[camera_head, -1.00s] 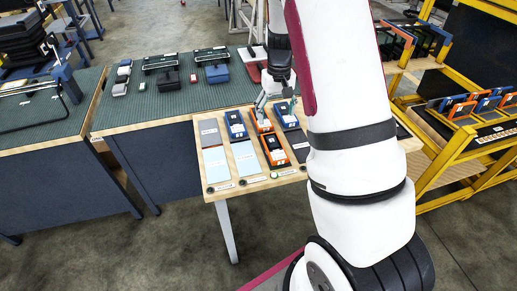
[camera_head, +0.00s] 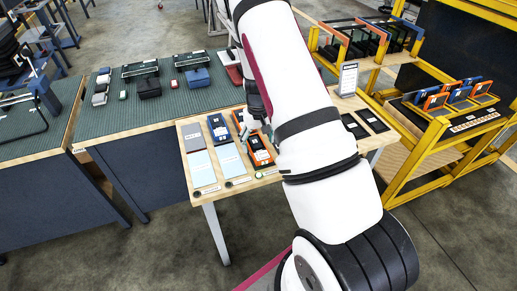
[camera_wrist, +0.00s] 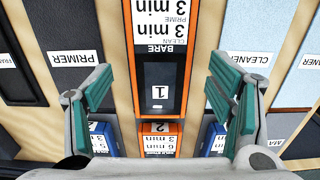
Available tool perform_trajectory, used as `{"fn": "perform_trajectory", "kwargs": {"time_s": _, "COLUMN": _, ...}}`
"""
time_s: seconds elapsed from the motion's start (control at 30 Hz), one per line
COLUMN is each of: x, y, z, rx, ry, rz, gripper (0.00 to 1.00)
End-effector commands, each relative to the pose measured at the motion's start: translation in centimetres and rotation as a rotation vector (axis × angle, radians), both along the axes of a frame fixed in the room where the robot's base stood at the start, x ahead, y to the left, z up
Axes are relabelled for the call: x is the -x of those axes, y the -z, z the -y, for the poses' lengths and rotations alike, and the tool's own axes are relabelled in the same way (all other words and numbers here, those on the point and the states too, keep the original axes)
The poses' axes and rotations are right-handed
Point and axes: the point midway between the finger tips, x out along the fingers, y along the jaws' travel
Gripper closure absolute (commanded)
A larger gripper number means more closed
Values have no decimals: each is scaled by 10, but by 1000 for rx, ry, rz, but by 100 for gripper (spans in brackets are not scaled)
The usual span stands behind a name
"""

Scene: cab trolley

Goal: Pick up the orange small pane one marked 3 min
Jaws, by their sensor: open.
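The orange small pane marked 3 min (camera_wrist: 160,70) lies flat in the middle of the wrist view. It has a white label reading upside down, a "BARE" strip and a dark part with a "1". In the head view it is the nearer orange pane (camera_head: 259,152) on the wooden table. My gripper (camera_wrist: 160,92) is open and empty, with one green-padded finger on each side of the pane's line. I cannot tell its exact height above the pane. A second orange pane (camera_wrist: 160,140), marked 2 and 6 min, lies just below it in the wrist view.
Blue panes (camera_wrist: 104,135) and (camera_wrist: 214,138) lie beside the second orange pane. Dark and light mats labelled PRIMER (camera_wrist: 68,28) and CLEANER (camera_wrist: 249,30) flank the orange pane. A yellow rack (camera_head: 440,140) stands right. A green-topped bench (camera_head: 130,110) stands behind left.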

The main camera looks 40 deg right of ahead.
Motion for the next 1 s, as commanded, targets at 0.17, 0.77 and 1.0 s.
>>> {"fn": "perform_trajectory", "kwargs": {"time_s": 0.17, "x": 0, "y": 17, "z": 0, "rx": -1, "ry": 0, "rz": -1, "gripper": 25}}
{"fn": "perform_trajectory", "kwargs": {"time_s": 0.77, "x": -1, "y": 18, "z": 0, "rx": -1, "ry": -1, "rz": 1, "gripper": 89}}
{"fn": "perform_trajectory", "kwargs": {"time_s": 1.0, "x": -1, "y": 17, "z": 0, "rx": -1, "ry": -1, "rz": 1, "gripper": 89}}
